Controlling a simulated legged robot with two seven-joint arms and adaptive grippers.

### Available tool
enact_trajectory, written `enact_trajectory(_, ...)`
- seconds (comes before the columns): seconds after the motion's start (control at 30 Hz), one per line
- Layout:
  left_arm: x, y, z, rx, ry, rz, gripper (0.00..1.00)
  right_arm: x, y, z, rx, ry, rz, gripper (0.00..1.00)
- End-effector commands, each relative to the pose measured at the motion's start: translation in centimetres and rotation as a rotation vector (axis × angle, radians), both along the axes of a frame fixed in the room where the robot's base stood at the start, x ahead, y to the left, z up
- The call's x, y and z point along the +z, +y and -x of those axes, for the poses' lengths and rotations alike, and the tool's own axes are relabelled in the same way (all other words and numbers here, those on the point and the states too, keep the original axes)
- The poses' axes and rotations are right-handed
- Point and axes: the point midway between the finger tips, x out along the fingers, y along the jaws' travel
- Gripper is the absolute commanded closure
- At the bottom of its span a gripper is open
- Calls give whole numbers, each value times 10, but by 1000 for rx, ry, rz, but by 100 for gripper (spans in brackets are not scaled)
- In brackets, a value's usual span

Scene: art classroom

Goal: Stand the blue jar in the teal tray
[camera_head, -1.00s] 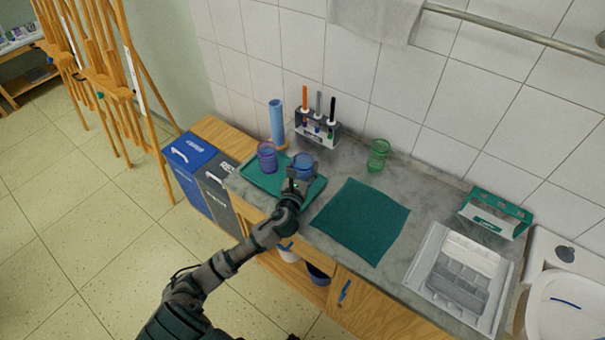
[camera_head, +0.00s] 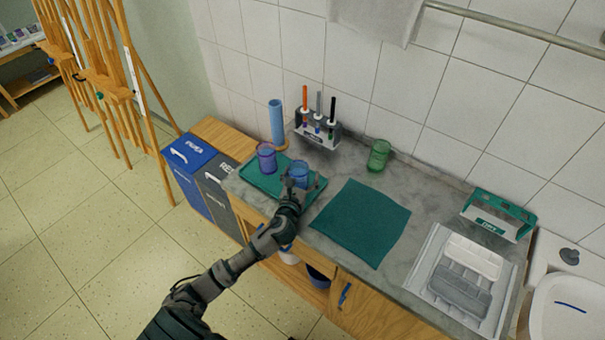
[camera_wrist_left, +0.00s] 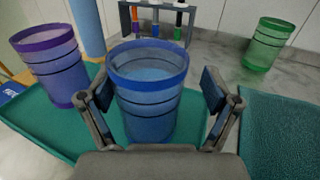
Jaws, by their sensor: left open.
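The blue jar (camera_head: 298,173) stands upright on the right part of the teal tray (camera_head: 257,181). In the left wrist view the blue jar (camera_wrist_left: 148,90) is between the spread fingers of my left gripper (camera_wrist_left: 158,92), with a gap at least on the right side. My left gripper (camera_head: 295,186) is open at the near side of the jar. A purple jar (camera_head: 267,158) stands on the tray to the left of the blue one; it also shows in the left wrist view (camera_wrist_left: 55,65). The jar's base is partly hidden by my gripper in the head view. My right gripper is not in view.
A green jar (camera_head: 378,155) stands near the wall. A teal cloth (camera_head: 360,222) lies right of the tray. Behind are a blue roll (camera_head: 277,122) and a marker rack (camera_head: 318,133). A grey-white organizer (camera_head: 462,275) lies far right. Bare counter lies between cloth and wall.

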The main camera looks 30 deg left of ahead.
Motion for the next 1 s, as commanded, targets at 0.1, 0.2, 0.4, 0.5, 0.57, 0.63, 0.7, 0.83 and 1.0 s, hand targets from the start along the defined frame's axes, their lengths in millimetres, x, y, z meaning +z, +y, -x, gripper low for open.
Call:
enact_trajectory(0.1, -1, -2, 13, -1, 3, 2, 11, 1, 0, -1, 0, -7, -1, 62)
enact_trajectory(0.2, 1, -9, 32, -2, 2, 2, 11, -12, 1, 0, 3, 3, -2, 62)
enact_trajectory(0.4, 1, -24, 76, -2, 2, 1, 11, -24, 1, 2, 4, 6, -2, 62)
enact_trajectory(0.5, 2, -31, 93, -1, 2, -2, 11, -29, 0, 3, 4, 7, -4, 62)
enact_trajectory(0.57, 2, -33, 100, -1, 2, -3, 11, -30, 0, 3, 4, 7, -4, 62)
enact_trajectory(0.63, 1, -35, 107, -1, 2, -2, 11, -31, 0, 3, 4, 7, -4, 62)
enact_trajectory(0.7, 2, -35, 111, 0, 0, -1, 11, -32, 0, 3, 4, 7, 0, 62)
enact_trajectory(0.83, 1, -34, 113, 1, 0, 0, 11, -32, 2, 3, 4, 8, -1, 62)
enact_trajectory(1.0, 1, -33, 113, 1, 0, 1, 11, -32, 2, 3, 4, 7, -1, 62)
